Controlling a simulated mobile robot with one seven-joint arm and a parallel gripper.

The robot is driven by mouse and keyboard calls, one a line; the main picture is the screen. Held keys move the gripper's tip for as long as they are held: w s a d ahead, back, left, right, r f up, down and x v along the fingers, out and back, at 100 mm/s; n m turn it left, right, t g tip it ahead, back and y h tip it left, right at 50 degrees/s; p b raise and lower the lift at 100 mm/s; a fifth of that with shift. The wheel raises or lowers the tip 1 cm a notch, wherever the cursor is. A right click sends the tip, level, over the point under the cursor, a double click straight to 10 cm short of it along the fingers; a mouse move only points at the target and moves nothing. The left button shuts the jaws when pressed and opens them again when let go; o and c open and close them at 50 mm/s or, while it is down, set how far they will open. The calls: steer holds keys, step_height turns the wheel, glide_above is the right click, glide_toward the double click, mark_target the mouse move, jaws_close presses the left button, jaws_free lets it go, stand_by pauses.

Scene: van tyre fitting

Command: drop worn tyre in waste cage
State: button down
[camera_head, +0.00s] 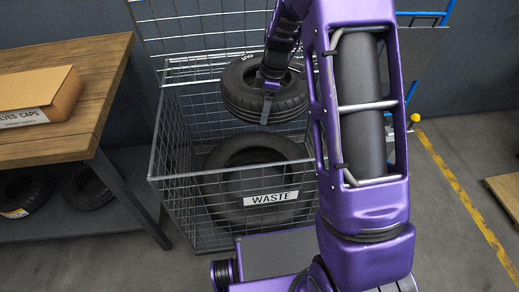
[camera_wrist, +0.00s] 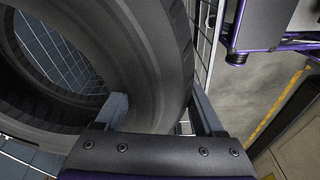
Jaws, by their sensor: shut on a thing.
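My gripper (camera_head: 268,97) is shut on the wall of a worn black tyre (camera_head: 240,98). In the head view it holds the tyre roughly level at the top opening of the wire waste cage (camera_head: 172,172). In the wrist view the two fingers (camera_wrist: 160,112) grip the tyre's side, and the tyre (camera_wrist: 150,50) fills the upper left. Cage mesh shows through its centre hole. Another, larger dark tyre (camera_head: 225,190) leans inside the cage behind the WASTE sign (camera_head: 270,198). My arm covers the cage's right side.
A wooden bench (camera_head: 85,75) with a cardboard box (camera_head: 40,95) stands at the left, with tyres (camera_head: 25,190) on its lower shelf. A blue-framed trolley (camera_head: 420,75) stands behind my arm. Floor with a yellow line (camera_head: 450,178) is open at the right.

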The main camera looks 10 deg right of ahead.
steer(key=shift+f+b, duration=1.25)
steer(key=shift+f, duration=1.2)
steer(key=shift+c, duration=0.3)
jaws_free()
steer(key=shift+o, duration=0.3)
steer(key=shift+s, duration=0.1)
steer(key=d+r, duration=0.1)
steer(key=r, duration=0.4)
steer(key=r+p, duration=0.1)
steer(key=r, duration=0.5)
steer(key=d+r+p, duration=0.1)
steer(key=r, duration=0.5)
steer(key=shift+s+d+r, duration=0.15)
steer(key=shift+d, duration=0.15)
